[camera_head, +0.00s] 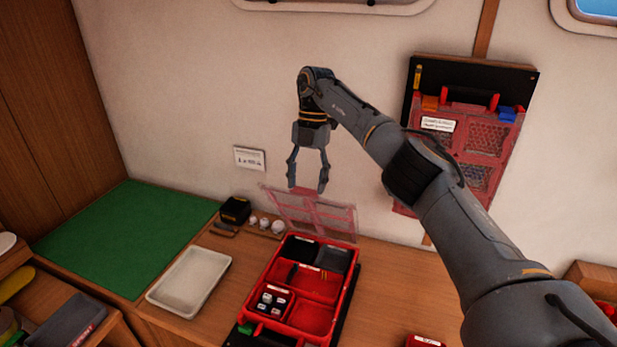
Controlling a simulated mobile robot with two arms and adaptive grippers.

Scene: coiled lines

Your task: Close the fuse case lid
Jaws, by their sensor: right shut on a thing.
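The fuse case (312,317) is an open red box with compartments on the wooden counter. Its clear, red-edged lid (322,217) stands raised at the back of the case. Small dark and white fuses (270,299) sit in a front-left compartment. My right gripper (307,188) points down at the lid's upper edge, fingers apart, and is shut on the lid there. The exact contact at the fingertips is too small to see clearly. My left gripper is not in view.
A white tray (190,281) and a green mat (124,238) lie left of the case. A black box (235,210) and small white round items (265,224) stand behind the tray. A red case (468,97) hangs on the wall at right. My right arm spans the right side.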

